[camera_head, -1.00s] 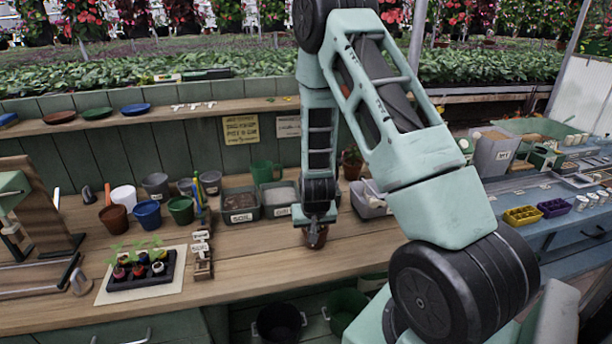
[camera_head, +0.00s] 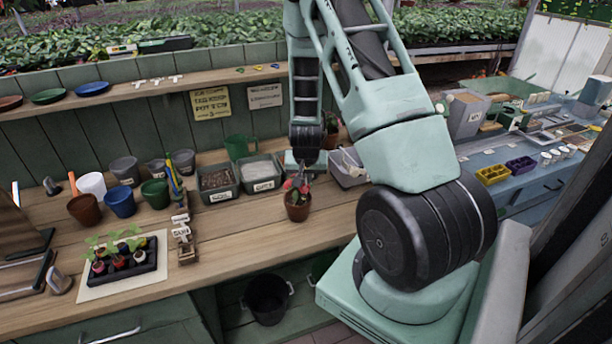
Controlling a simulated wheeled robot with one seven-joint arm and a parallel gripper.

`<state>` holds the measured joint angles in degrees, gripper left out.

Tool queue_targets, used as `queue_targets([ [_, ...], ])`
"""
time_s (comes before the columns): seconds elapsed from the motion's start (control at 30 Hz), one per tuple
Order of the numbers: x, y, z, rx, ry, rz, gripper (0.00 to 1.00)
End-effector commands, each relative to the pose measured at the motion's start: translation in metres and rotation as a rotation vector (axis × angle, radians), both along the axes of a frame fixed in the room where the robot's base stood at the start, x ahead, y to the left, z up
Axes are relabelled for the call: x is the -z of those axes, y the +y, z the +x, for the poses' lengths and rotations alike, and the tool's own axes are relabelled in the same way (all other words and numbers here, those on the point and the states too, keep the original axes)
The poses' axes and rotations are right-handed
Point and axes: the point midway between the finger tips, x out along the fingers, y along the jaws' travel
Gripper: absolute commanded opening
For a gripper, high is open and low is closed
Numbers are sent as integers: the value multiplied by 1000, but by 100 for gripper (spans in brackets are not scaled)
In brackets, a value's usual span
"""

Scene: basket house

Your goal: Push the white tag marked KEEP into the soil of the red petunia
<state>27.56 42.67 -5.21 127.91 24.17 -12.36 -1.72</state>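A small terracotta pot (camera_head: 298,207) stands upright near the front of the wooden bench, with a plant bearing red blooms (camera_head: 291,185) in it. My gripper (camera_head: 303,168) is just above and behind this plant, its fingers too small and dark to read. I cannot tell whether it holds anything. A wooden tag rack (camera_head: 187,252) with white tags (camera_head: 181,231) stands left of the pot. One tag seems to read SUN; I cannot make out KEEP on any of them.
A black seedling tray (camera_head: 123,267) sits on a white sheet at left. Another potted plant (camera_head: 330,130) is behind my arm. Bare bench lies around the pot.

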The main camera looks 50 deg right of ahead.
Motion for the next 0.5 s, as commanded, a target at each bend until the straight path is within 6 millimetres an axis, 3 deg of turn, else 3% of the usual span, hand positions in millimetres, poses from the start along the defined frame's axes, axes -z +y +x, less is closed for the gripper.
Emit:
queue_targets([
  [0.5, 38, 0, 0, -1, 0, 1, 0],
])
